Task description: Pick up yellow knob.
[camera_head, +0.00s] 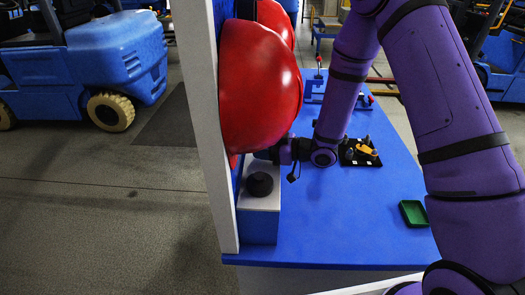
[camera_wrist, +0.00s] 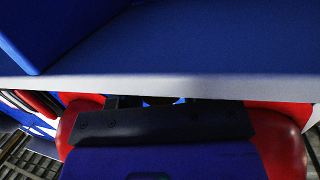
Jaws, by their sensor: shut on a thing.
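A small yellow-orange piece (camera_head: 366,149), which looks like the yellow knob, lies on a black tray (camera_head: 348,160) on the blue table, to the right of my wrist. My gripper (camera_head: 264,155) is at the left of the table, just below a large red dome and above a pale-topped block. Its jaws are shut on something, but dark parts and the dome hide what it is. In the wrist view, a dark bar (camera_wrist: 160,124) crosses between red rounded parts, below a pale edge. No yellow shows there.
The red dome (camera_head: 258,85) bulges from a panel with a white edge (camera_head: 205,120). A block with a dark round knob (camera_head: 259,184) stands below. A green tray (camera_head: 413,213) lies front right on the blue table (camera_head: 330,230), with clear surface left of it.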

